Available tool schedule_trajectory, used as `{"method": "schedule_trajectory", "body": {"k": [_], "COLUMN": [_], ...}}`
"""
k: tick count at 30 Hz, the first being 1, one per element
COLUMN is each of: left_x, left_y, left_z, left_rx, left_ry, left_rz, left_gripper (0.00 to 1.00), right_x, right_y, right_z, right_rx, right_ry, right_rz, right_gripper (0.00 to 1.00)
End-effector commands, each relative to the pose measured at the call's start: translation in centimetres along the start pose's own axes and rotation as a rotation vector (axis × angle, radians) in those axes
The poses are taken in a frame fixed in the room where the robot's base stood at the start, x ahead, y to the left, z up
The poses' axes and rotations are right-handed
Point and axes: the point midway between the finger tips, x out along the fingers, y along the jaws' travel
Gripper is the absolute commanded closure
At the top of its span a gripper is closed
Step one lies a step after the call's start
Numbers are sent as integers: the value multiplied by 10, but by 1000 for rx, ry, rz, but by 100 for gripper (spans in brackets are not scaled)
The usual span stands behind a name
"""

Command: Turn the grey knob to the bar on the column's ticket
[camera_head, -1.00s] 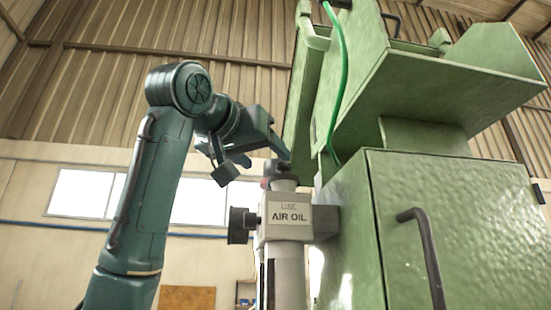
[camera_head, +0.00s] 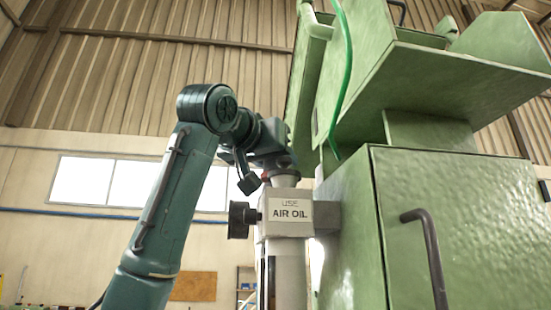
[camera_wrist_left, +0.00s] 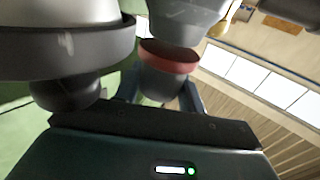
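A dark knob (camera_head: 239,220) sticks out from the collar's left side. Near the column's top is a small red part (camera_head: 265,177). My left gripper (camera_head: 274,163) is at the column's top, largely hidden by its own wrist. In the left wrist view a dark part with a red band (camera_wrist_left: 168,62) shows between the spread fingers (camera_wrist_left: 160,92); contact cannot be told. I cannot tell which part is the grey knob. My right gripper is not in view.
The green cabinet (camera_head: 465,230) with a dark handle (camera_head: 428,255) stands close on the right. A dark rounded part (camera_wrist_left: 65,92) under a wide rim is close by in the left wrist view. The column's left side is open.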

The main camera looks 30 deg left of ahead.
Motion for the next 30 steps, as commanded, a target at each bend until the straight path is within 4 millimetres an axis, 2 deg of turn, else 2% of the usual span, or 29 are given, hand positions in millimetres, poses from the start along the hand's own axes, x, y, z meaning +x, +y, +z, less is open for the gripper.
{"method": "schedule_trajectory", "body": {"k": [1,7,17,30], "left_x": [0,0,0,0], "left_y": [0,0,0,0], "left_z": [0,0,0,0], "left_rx": [0,0,-1,-3], "left_ry": [0,1,0,1], "left_rz": [0,0,54,369], "left_gripper": [67,84,84,84], "right_x": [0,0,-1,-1], "right_y": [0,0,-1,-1], "right_z": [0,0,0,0], "right_rx": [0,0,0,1], "right_ry": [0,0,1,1], "right_rz": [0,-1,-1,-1], "right_gripper": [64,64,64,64]}}
